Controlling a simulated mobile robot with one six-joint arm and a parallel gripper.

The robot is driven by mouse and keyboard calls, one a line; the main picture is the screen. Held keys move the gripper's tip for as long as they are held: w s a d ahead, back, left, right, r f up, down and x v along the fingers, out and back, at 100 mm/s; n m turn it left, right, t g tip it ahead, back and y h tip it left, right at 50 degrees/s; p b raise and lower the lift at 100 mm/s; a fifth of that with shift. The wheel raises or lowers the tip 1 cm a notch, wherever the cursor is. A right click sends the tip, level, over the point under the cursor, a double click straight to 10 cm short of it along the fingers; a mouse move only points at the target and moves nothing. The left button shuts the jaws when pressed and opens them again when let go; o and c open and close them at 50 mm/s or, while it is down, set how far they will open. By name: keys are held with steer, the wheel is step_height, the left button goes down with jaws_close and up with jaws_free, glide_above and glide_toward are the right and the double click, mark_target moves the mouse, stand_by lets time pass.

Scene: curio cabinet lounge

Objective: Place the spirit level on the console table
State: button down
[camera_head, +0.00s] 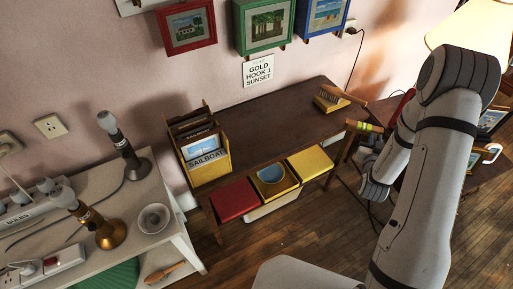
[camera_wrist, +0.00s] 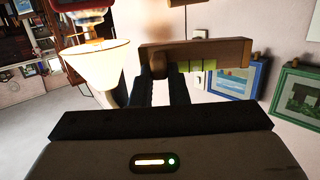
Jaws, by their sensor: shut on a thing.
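The spirit level is a wooden bar with yellow-green vials. In the wrist view the spirit level (camera_wrist: 220,53) lies across the tips of my gripper (camera_wrist: 161,80), which is shut on it near one end. In the head view the spirit level (camera_head: 364,127) shows above my gripper (camera_head: 358,146), at the right end of the console table; part of it is hidden by my arm. The console table (camera_head: 262,122) has a dark brown top, with a bare middle. Whether the level touches the table cannot be told.
A wooden rack labelled SAILBOATS (camera_head: 207,160) stands at the table's left end, and a wooden brush-like item (camera_head: 331,98) at its back right. A lit lamp (camera_head: 470,30) stands at right.

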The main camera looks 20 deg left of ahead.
steer(key=w+a+f+n+y+b, duration=0.3)
steer(key=a+y+b, duration=0.1)
steer(key=a+b, duration=0.5)
steer(key=n+g+y+b, duration=0.6)
steer(key=n+y+b, duration=0.15)
steer(key=b, duration=1.95)
glide_above(269, 148)
step_height(269, 148, down, 2)
steer(key=shift+m+y, duration=0.35)
step_height(269, 148, down, 10)
steer(key=b, duration=0.3)
steer(key=shift+r, duration=0.1)
steer(key=shift+b, duration=0.3)
steer(key=shift+f, duration=0.2)
steer(key=c, duration=1.4)
jaws_free()
